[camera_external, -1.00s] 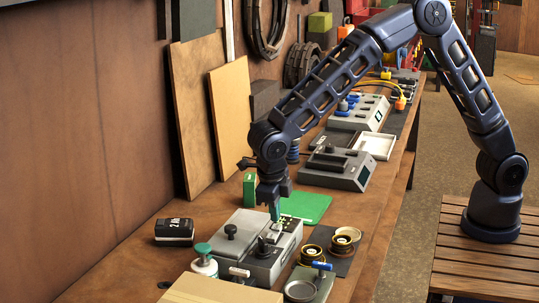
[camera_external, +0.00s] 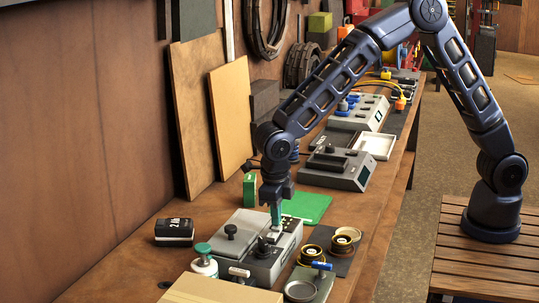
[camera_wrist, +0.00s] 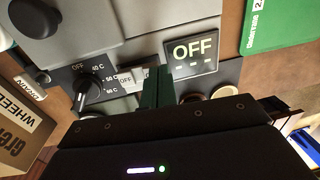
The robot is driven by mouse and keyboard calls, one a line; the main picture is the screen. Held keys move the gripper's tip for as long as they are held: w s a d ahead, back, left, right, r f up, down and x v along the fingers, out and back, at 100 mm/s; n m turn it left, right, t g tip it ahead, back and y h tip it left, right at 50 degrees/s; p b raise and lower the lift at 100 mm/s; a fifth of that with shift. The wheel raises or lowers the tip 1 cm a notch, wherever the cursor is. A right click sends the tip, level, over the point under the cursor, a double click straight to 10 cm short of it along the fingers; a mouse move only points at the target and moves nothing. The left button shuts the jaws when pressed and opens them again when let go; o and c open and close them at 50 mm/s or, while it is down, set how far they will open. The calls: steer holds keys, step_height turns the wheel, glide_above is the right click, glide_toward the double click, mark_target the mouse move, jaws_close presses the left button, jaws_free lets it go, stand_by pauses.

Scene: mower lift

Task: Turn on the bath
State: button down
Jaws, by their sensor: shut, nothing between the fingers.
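The bath (camera_external: 232,243) is a grey box with a black-knobbed lid, on the bench below my gripper (camera_external: 277,222). In the wrist view its front panel (camera_wrist: 112,62) has a black dial (camera_wrist: 88,86) pointing near OFF, with temperature marks around it. Beside the dial is a light rocker switch (camera_wrist: 130,78) marked OFF. The dark display (camera_wrist: 193,52) reads OFF. My gripper's green fingers (camera_wrist: 157,82) are shut and empty, just beside the switch, between it and the display. They hide part of the panel; I cannot tell whether they touch it.
A green mat (camera_external: 305,207) lies behind the bath, and a black-and-white block (camera_external: 174,231) to its left. A green-capped jar (camera_external: 204,262) and a cardboard box (camera_external: 215,291) are close in front. Wire spools (camera_external: 343,241) stand to the right.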

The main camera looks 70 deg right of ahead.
steer(key=shift+d+f, duration=0.25)
steer(key=shift+d, duration=0.1)
steer(key=shift+a+r, duration=0.1)
steer(key=shift+a, duration=0.05)
steer(key=shift+a+r, duration=0.25)
steer(key=shift+a, duration=0.35)
step_height(320, 180, up, 14)
steer(key=d, duration=0.3)
steer(key=shift+f, duration=0.15)
stand_by(0.3)
